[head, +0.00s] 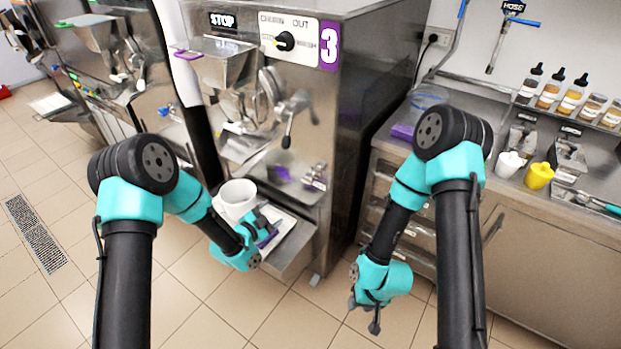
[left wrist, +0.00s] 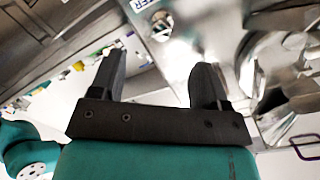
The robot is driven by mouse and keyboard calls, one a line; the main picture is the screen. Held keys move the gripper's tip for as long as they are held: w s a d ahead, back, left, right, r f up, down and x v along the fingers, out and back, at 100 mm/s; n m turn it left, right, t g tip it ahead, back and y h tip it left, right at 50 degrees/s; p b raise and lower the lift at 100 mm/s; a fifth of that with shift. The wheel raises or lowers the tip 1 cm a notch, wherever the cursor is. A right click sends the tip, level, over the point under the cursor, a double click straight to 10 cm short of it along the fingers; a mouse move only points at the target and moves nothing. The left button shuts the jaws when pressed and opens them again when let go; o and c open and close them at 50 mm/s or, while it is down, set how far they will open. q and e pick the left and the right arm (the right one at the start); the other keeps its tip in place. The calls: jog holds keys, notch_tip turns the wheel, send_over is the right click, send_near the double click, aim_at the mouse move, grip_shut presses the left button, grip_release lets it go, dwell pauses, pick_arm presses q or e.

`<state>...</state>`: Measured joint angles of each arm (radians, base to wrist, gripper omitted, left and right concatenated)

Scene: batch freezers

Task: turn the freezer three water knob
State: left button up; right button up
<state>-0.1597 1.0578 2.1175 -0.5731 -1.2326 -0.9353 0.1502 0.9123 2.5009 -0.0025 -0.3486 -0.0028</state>
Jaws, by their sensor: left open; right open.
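Freezer three (head: 360,120) is the steel machine in the middle of the head view, marked with a purple 3. A small metal valve (head: 316,176), likely its water knob, sits low on the right of its front. In the left wrist view a round metal knob (left wrist: 161,26) shows beside a partly cut-off label, beyond the fingers. My left gripper (head: 267,226) is open and empty, below and left of the valve and apart from it. Its two fingers also show in the left wrist view (left wrist: 158,85). My right gripper (head: 365,312) is open, low and pointing down, over the floor.
A white tub (head: 237,198) stands on the freezer's front shelf (head: 290,246), close to my left gripper. The spout lever (head: 290,118) sticks out above the valve. A steel counter (head: 450,160) with bottles stands at right. Floor in front is clear.

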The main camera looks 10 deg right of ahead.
aim_at(306, 182)
pick_arm(q)
jog(key=d+r+m, duration=0.1)
jog(key=d+r+m+h, duration=0.1)
jog(key=shift+w+d+r+h, duration=0.2)
jog(key=shift+w+d+h, duration=0.1)
jog(key=shift+w+d, duration=0.05)
jog(key=shift+w+d, duration=0.1)
jog(key=x, duration=1.7)
jog(key=shift+w+r, duration=0.1)
jog(key=shift+w, duration=0.05)
jog(key=c, duration=0.9)
